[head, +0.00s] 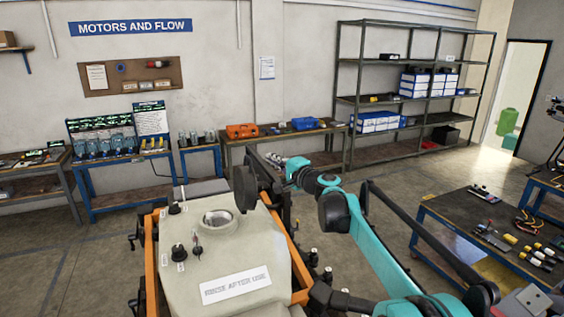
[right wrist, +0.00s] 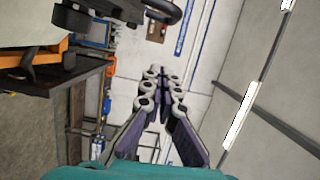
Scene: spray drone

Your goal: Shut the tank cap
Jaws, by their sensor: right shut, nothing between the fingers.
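The beige spray tank (head: 225,258) sits in an orange frame at the bottom of the head view, with a round open filler neck (head: 217,220) on top. A black disc-shaped cap (head: 244,189) stands raised, tilted on edge, at the neck's right rear side. My right gripper (head: 270,159) is just behind and right of the cap. Whether they touch cannot be told. In the right wrist view its fingers (right wrist: 160,88) are drawn together with nothing between them. My left gripper is not in view.
Black knobs (head: 178,251) stand left of the neck. Dark drone frame parts (head: 140,232) flank the tank. A tool table (head: 490,235) stands at the right. Workbenches (head: 285,142) and a shelf rack (head: 410,95) line the back wall. Dark frame parts (right wrist: 120,10) cross the top of the right wrist view.

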